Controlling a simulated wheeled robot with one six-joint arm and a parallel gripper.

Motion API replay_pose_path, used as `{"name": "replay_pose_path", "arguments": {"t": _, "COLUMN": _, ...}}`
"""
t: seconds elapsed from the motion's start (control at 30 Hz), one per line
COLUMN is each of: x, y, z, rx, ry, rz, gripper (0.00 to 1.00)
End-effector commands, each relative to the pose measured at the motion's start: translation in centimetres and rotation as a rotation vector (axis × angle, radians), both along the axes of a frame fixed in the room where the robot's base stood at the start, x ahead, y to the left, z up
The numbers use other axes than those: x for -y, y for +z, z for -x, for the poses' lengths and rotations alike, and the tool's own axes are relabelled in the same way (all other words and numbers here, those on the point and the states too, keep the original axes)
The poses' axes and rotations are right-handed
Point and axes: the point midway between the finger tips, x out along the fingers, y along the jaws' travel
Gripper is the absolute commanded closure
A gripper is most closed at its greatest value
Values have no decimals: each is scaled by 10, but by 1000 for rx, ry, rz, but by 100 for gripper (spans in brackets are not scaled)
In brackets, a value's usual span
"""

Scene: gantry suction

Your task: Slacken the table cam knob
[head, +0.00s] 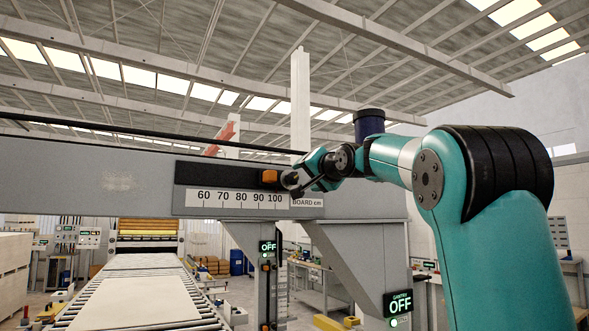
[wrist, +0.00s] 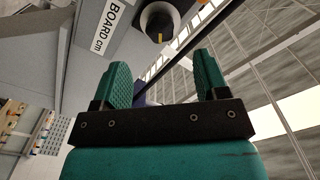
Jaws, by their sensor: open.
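A round dark knob (wrist: 160,22) with a pale collar and a small yellow mark shows at the top of the wrist view, beside the BOARD cm label. I cannot tell from any lettering whether it is the table cam knob. My gripper (wrist: 162,62) is open, its two green fingers apart with nothing between them. The knob lies beyond the fingertips, roughly in line with the gap and apart from them. In the head view my gripper (head: 301,185) is at the right end of the beam's scale, and the wrist partly covers that area.
The grey beam (head: 120,185) carries a scale (head: 238,199) marked 60 to 100 and an orange pointer (head: 269,176). Two displays read OFF, one on the post (head: 267,247) and the gantry one (head: 398,303). A roller table (head: 140,300) with a board runs below.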

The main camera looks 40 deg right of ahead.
Motion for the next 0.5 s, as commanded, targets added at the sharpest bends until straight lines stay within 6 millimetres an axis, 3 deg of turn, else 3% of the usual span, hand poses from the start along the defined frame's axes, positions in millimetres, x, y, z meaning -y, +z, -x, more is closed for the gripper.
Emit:
{"name": "replay_pose_path", "arguments": {"t": 0.2, "x": 11, "y": 5, "z": -46, "rx": -2, "ry": 2, "rz": -2, "gripper": 33}}
{"name": "replay_pose_path", "arguments": {"t": 0.5, "x": 19, "y": 2, "z": -73, "rx": 0, "ry": 0, "rz": 1, "gripper": 33}}
